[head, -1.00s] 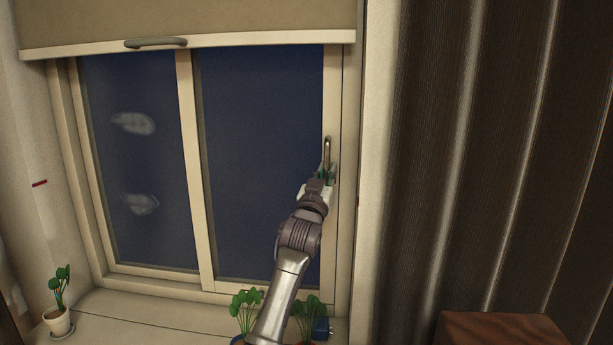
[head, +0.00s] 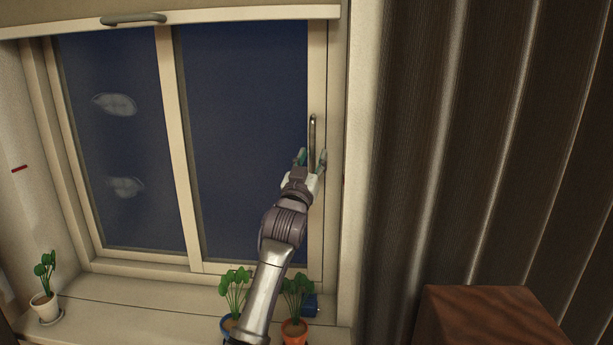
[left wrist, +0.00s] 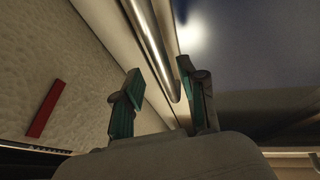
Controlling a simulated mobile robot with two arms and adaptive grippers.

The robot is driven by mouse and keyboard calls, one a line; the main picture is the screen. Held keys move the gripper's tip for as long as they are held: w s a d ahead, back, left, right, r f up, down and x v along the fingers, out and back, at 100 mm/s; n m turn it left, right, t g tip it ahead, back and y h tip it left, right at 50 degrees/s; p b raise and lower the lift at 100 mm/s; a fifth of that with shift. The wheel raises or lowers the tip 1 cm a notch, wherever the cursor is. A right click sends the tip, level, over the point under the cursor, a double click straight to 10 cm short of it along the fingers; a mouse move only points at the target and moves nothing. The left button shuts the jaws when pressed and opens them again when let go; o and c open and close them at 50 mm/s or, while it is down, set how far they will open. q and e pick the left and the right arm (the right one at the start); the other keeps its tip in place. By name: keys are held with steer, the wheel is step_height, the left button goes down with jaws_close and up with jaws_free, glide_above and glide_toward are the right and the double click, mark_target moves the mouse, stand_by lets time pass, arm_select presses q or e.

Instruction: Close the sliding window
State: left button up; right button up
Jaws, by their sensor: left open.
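The sliding window (head: 173,130) fills the left and middle of the head view, with two dark panes in cream frames. The right sash's edge (head: 317,80) lies along the right jamb, with only a thin line between them. A metal bar handle (head: 312,135) stands upright on that edge; it also shows in the left wrist view (left wrist: 152,40). My left gripper (head: 311,159) is open at the handle's lower part. Its green-padded fingers (left wrist: 160,105) stand apart, one each side of the handle's end. My right gripper is out of view.
Potted plants stand on the sill: a white pot (head: 45,308) at left, an orange pot (head: 294,332) and a blue one beside my forearm. A small blue object (head: 310,305) sits there. A blind bar (head: 230,18) hangs above. A dark curtain (head: 460,150) and wooden block (head: 490,315) are right.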

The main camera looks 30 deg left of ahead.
arm_select(q)
steer(key=v, duration=0.9)
steer(key=shift+d, duration=0.15)
